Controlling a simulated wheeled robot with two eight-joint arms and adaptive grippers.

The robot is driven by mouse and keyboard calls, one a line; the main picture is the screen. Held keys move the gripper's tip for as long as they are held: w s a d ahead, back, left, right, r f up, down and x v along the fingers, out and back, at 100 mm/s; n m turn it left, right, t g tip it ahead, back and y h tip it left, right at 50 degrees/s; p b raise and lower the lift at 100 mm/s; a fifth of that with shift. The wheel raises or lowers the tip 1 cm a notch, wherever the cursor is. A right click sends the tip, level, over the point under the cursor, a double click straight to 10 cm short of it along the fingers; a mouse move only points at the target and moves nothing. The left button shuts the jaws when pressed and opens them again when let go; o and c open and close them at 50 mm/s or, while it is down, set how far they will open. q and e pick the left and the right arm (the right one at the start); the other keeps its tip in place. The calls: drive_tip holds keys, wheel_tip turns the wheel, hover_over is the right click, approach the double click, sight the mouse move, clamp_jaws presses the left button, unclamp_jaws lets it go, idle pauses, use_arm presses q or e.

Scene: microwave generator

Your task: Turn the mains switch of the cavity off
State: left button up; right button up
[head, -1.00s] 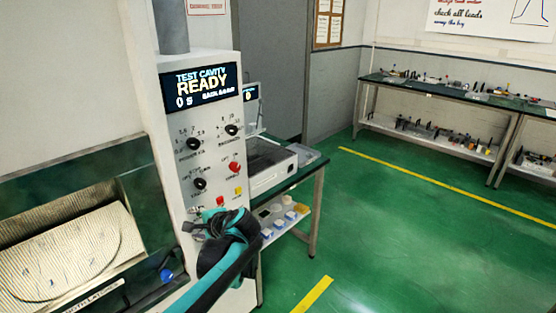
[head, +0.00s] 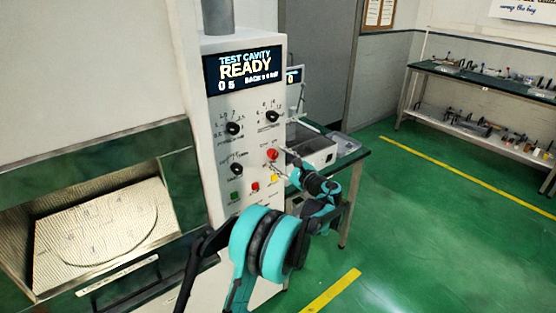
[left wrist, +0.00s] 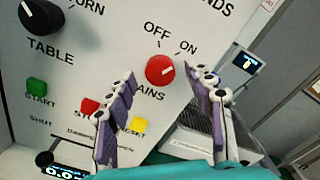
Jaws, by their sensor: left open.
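The mains switch is a red round knob (head: 272,154) on the right side of the white cavity panel (head: 213,130). In the left wrist view the red knob (left wrist: 158,71) sits below the words OFF and ON, and its white mark points right, towards the ON side. My left gripper (head: 284,161) is beside the knob in the head view. In the left wrist view its open fingers (left wrist: 172,88) stand either side of the knob's line, with the knob showing beyond the tips, apart from them. My right gripper is not in view.
Black dials (head: 233,128) and green, red and yellow buttons (left wrist: 137,125) share the panel. The display (head: 244,70) reads READY. The open cavity (head: 105,222) is at left. A green bench (head: 357,160) with equipment stands behind my arm. Green floor (head: 430,230) is clear at right.

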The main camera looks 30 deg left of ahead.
use_arm(q)
drive_tip(key=shift+x, duration=0.8)
drive_tip(key=c, duration=1.2)
drive_tip(key=shift+o, duration=0.2)
drive_tip(key=shift+s, duration=0.1)
drive_tip(key=shift+n, duration=0.5)
drive_tip(key=n, duration=0.5)
drive_tip(key=shift+n+p, duration=0.3)
drive_tip(key=shift+p, duration=0.1)
drive_tip(key=n, duration=0.5)
drive_tip(key=shift+n, duration=0.4)
